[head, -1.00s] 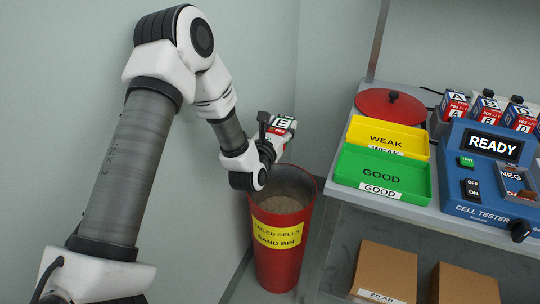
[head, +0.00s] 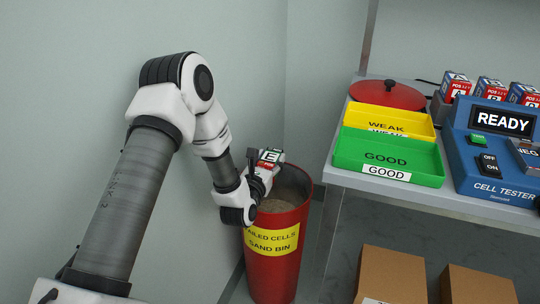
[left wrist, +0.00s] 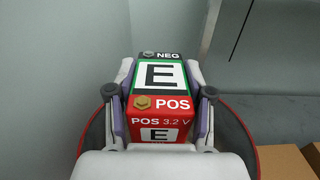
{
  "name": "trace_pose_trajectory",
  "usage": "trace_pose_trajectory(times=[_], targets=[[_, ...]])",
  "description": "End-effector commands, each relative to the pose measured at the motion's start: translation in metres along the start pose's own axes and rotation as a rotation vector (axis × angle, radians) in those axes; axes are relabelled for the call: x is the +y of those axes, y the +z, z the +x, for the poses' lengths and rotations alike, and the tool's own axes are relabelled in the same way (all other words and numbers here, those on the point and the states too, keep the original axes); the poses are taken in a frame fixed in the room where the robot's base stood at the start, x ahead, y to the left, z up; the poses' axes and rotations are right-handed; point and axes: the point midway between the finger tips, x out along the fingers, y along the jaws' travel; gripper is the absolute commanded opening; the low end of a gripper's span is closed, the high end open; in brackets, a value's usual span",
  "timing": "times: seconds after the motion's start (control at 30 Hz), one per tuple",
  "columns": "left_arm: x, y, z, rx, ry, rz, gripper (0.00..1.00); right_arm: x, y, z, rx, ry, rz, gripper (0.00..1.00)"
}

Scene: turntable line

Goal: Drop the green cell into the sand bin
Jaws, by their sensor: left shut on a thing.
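The green cell (left wrist: 161,76), marked E, has a green and white top, a black NEG end and a red POS end. My left gripper (left wrist: 162,100) is shut on it, with one finger on each side. In the head view the cell (head: 268,158) is held above the red sand bin (head: 275,270), near the back left of its rim. The bin has a yellow label reading failed cells, sand bin, and sand (head: 278,205) shows inside it. In the left wrist view the bin's rim (left wrist: 246,135) shows below and around the cell. My right gripper is not in view.
A bench right of the bin holds a green GOOD tray (head: 388,172), a yellow WEAK tray (head: 392,113), a red lid (head: 388,95) and a blue cell tester (head: 497,175) showing READY. Several cells stand behind the tester. Cardboard boxes (head: 390,275) sit below. A wall is behind the bin.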

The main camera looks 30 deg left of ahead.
Motion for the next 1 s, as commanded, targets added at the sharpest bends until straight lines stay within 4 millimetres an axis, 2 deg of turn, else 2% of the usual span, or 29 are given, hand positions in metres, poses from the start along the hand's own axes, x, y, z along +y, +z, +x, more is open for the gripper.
trace_pose_trajectory(times=[0.2, 0.23, 0.3, 0.63, 0.73, 0.87, 1.0], targets=[[0.0, 0.001, 0.0, -0.004, 0.0, 0.0, 0.0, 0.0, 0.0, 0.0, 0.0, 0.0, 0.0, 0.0], [0.0, 0.001, 0.001, -0.004, 0.0, 0.0, 0.55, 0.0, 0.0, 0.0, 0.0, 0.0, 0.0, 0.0], [0.0, 0.001, 0.0, -0.004, 0.0, 0.0, 0.8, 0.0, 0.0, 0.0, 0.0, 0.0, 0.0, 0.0], [0.0, -0.001, -0.001, 0.002, 0.0, 0.0, 0.81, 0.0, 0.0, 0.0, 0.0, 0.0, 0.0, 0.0], [0.0, -0.002, -0.009, 0.002, 0.0, -0.001, 0.81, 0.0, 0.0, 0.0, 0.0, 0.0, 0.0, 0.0], [0.0, -0.002, -0.035, 0.005, 0.001, -0.002, 0.81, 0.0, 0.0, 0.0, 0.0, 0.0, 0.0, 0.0], [0.0, -0.002, -0.072, 0.005, -0.001, -0.002, 0.81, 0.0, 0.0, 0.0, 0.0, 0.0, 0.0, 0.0]])
